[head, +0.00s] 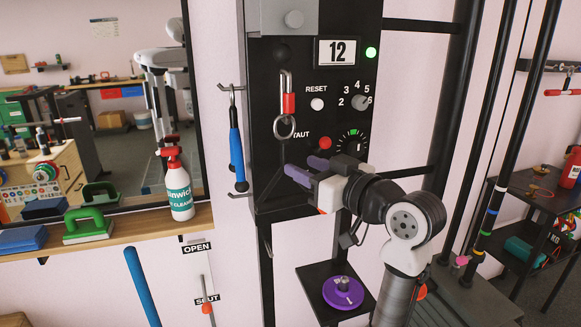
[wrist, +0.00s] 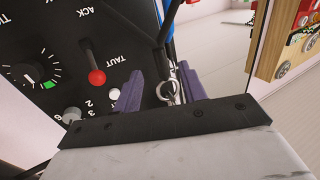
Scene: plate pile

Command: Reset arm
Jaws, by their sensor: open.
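My gripper (head: 301,168) is open, its two purple fingers spread in front of the lower part of a black control panel (head: 263,180). In the wrist view my gripper (wrist: 160,72) has a metal ring (wrist: 169,92) showing between its fingers; I cannot tell how far beyond them it lies. The ring hangs from a red-banded clip (head: 288,103) on the panel. A white RESET button (head: 317,104) sits right of the clip and shows in the wrist view (wrist: 115,94). A red-knobbed lever (head: 324,142) by the TAUT label also shows there (wrist: 97,77).
The panel bears a dial (head: 352,141), a selector knob (head: 360,102), a "12" display (head: 338,51) and a lit green lamp (head: 371,53). A blue-handled tool (head: 236,155) hangs left. A spray bottle (head: 178,188) stands on a shelf. A purple disc (head: 343,292) lies below my gripper.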

